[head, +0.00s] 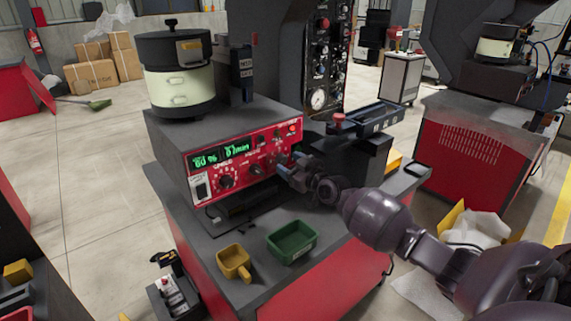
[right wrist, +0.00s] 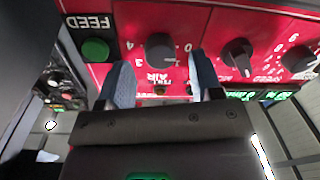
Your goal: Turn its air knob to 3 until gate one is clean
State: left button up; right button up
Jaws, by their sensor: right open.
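The red control panel (head: 243,165) on the grey feeder unit has green displays reading about 80 % and 0 /min. In the right wrist view the panel is upside down, and a black round knob (right wrist: 160,47) has the word AIR printed beside it. Its pointer setting is not clear. My right gripper (head: 288,172) is at the panel's right part, open. In the right wrist view its two blue fingertips (right wrist: 161,62) stand one on each side of the AIR knob; contact cannot be told. The bowl feeder (head: 180,88) sits on the unit. Gate one cannot be made out.
A green FEED button (right wrist: 96,49) and other knobs (right wrist: 236,52) flank the AIR knob. A yellow scoop (head: 234,261) and a green tray (head: 291,242) are on the bench front. A black rail (head: 362,121) lies right of the panel, above my gripper.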

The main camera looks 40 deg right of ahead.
jog(key=shift+w+a, duration=0.15)
jog(key=shift+w, duration=0.85)
jog(key=c, duration=0.9)
